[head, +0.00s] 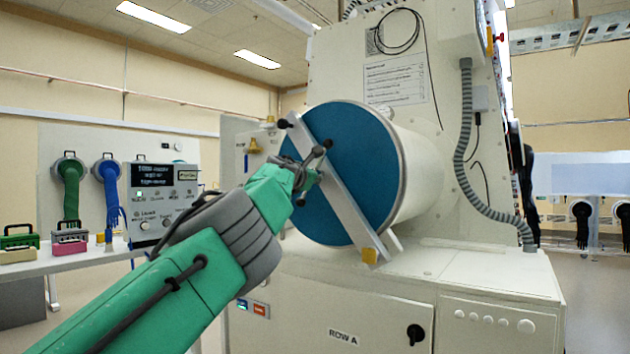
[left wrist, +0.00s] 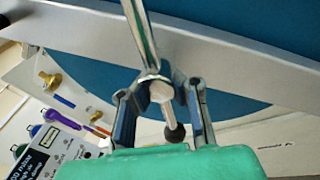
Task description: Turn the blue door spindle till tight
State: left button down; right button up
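The round blue door (head: 350,200) closes the end of a white cylinder, with a grey crossbar (head: 345,205) running diagonally over it. The spindle sits at the crossbar's middle, mostly hidden behind my gripper in the head view; black knobs (head: 327,144) show around it. In the left wrist view the spindle (left wrist: 155,80) shows a metal hub and shiny bars, one ending in a black knob (left wrist: 175,133). My left gripper (head: 305,177) is at the spindle. Its two fingers (left wrist: 160,100) stand apart on either side of a spindle bar, with gaps visible. My right gripper is out of view.
The cylinder joins a white cabinet (head: 385,300) marked ROW A. A ribbed grey hose (head: 466,150) runs down at the right. At left, a grey instrument box (head: 160,195) and green and blue gloves (head: 72,190) stand behind my arm. Brass valves (head: 254,146) sit beside the door.

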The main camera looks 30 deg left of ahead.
pick_arm(q)
jog(key=c, duration=1.6)
grip_release()
jog(key=shift+s+a+f, duration=0.1)
jog(key=shift+s, duration=0.1)
jog(key=shift+s, duration=0.25)
jog(key=s, duration=0.3)
jog(key=s+d, duration=0.1)
jog(key=s, duration=0.3)
jog(key=s+d, duration=0.1)
jog(key=s, duration=0.3)
jog(key=shift+a, duration=0.1)
